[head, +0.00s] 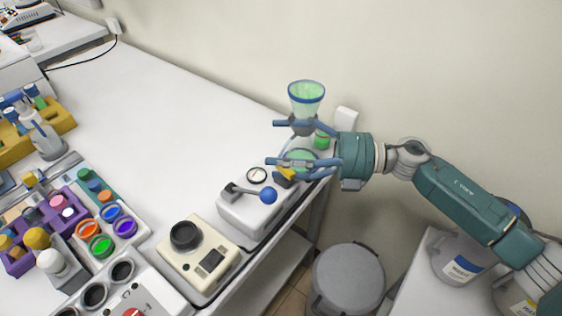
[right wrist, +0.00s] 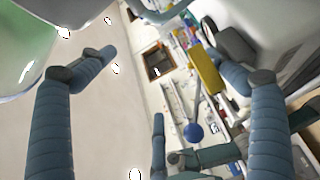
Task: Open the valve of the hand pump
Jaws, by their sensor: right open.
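The hand pump (head: 243,212) is a white box at the table's right edge, with a round gauge (head: 257,175) and a lever ending in a blue ball (head: 268,196). Its yellow valve handle (head: 285,173) is at the back end, partly covered by my right gripper's lower fingers. My right gripper (head: 276,144) is open and reaches in from the right around that end. In the right wrist view the yellow valve handle (right wrist: 207,68) lies close beside the right-hand finger; I cannot tell if they touch. The blue ball (right wrist: 193,132) shows below it.
A green cup with a blue rim (head: 306,97) stands just above my upper fingers. A beige device (head: 197,256) sits in front of the pump. A purple rack (head: 30,236) and colored jars crowd the left. A grey drum (head: 347,281) stands below the table's right edge. The table's middle is clear.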

